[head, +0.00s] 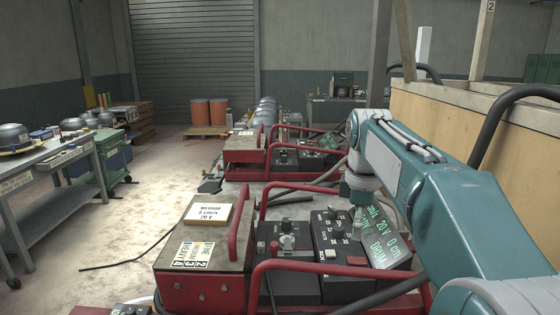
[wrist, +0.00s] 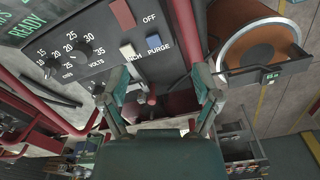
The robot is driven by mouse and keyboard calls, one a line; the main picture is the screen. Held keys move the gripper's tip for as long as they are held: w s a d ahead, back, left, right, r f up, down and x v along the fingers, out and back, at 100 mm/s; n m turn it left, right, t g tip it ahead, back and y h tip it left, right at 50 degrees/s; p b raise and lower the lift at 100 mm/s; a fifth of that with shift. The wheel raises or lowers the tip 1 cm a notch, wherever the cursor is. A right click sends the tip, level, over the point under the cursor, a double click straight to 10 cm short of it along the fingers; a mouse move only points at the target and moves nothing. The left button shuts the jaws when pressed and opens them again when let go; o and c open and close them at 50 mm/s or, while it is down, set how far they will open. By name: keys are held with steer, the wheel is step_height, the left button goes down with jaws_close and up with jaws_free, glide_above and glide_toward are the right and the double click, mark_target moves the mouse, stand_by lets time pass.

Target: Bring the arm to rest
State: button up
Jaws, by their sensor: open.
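My teal arm (head: 440,190) reaches in from the right edge of the head view. Its elbow is high, and its wrist end (head: 362,185) hangs beside a machine's tilted control panel. The fingers are too small and covered to make out there. In the wrist view my gripper (wrist: 160,88) shows two teal fingers spread apart with nothing held between them. I cannot tell whether a finger touches the panel.
Red-framed machines (head: 205,290) with tube handles stand close under the arm. A wooden crate (head: 480,110) is close on the right. A grey bench (head: 50,165) stands left. An orange drum (wrist: 258,50) shows in the wrist view.

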steer(key=s+f+m+t, duration=0.1)
steer(key=s+f+m, duration=0.2)
steer(key=s, duration=0.5)
steer(key=s+f+m+t, duration=0.2)
steer(key=s+f+m, duration=0.2)
steer(key=s+m, duration=0.2)
steer(key=s+f+m+t, duration=0.2)
steer(key=s+f+m, duration=0.2)
steer(key=s, duration=0.6)
steer(key=shift+f+m, duration=0.15)
steer(key=shift+m, duration=0.45)
